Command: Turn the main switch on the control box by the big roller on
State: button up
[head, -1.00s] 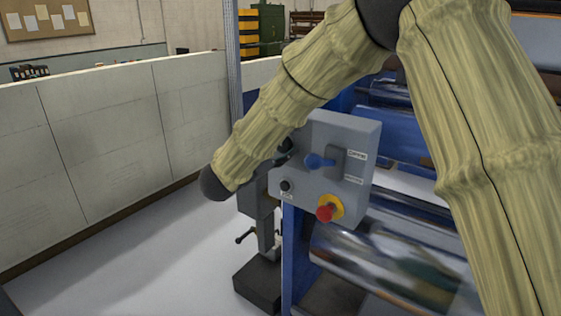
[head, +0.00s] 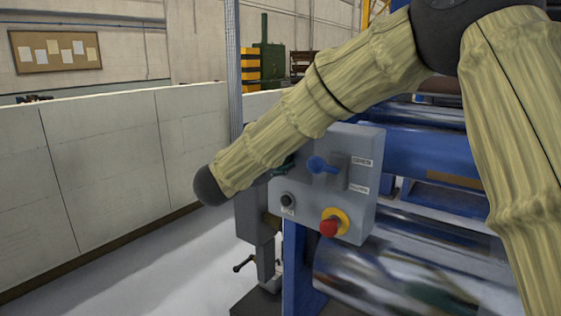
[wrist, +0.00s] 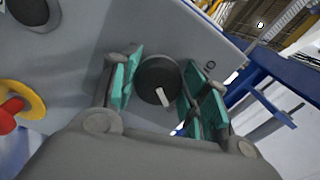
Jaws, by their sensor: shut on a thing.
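The grey control box (head: 355,215) is mounted beside the big roller (head: 400,270). In the wrist view, the main switch (wrist: 152,75) is a round black knob with a white pointer mark, which sits tilted. My gripper (wrist: 160,92) has its teal-padded fingers on either side of this knob and is shut on it. A label that looks like a "0" is on the box face near the right finger. In the head view my arm mostly hides the gripper and the knob, at the box's upper left.
The box also carries a blue lever (head: 321,165), a black button (head: 288,200) and a red stop button on a yellow ring (head: 329,227). Blue machine frame and shiny rollers lie to the right. A pale low wall (head: 100,165) runs along the left, with clear floor before it.

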jog(key=shift+f, duration=0.25)
jog(key=o, duration=1)
jog(key=shift+s+a+r, duration=0.1)
jog(key=shift+s+r, duration=0.05)
jog(key=v, duration=1.2)
